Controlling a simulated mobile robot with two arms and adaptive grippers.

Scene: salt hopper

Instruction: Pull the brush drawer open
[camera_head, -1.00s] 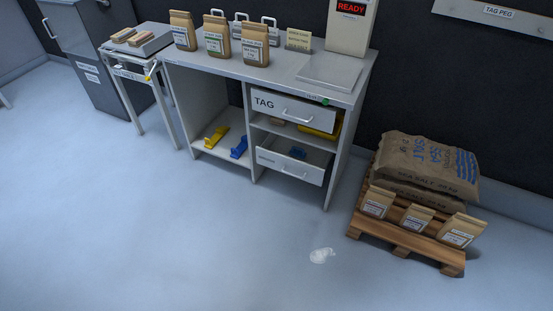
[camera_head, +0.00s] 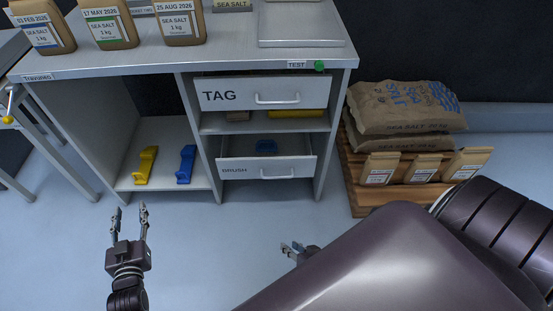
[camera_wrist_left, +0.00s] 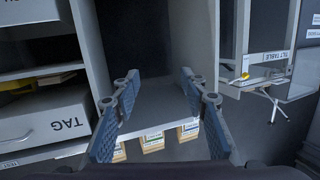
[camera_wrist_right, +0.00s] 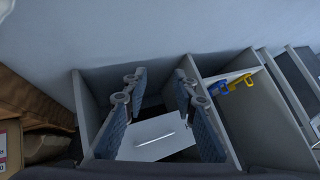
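The brush drawer (camera_head: 267,169) is the low drawer of the bench, with a bar handle (camera_head: 275,176). A blue object (camera_head: 266,147) shows above its front edge; I cannot tell how far out the drawer stands. My right gripper (camera_head: 292,246) is in front of and below it in the head view, partly hidden by my arm. In the right wrist view its open, empty fingers (camera_wrist_right: 156,105) frame a white drawer front (camera_wrist_right: 150,140) with a handle; no label is legible. My left gripper (camera_head: 129,212) is open and empty before the left bay; its fingers also show in the left wrist view (camera_wrist_left: 160,95).
The TAG drawer (camera_head: 262,94) is above. Yellow (camera_head: 145,166) and blue (camera_head: 185,164) objects stand in the left bay. Salt bags (camera_head: 109,25) stand on the bench top (camera_head: 220,62). A pallet (camera_head: 355,183) with sacks is at the right. The floor before the bench is clear.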

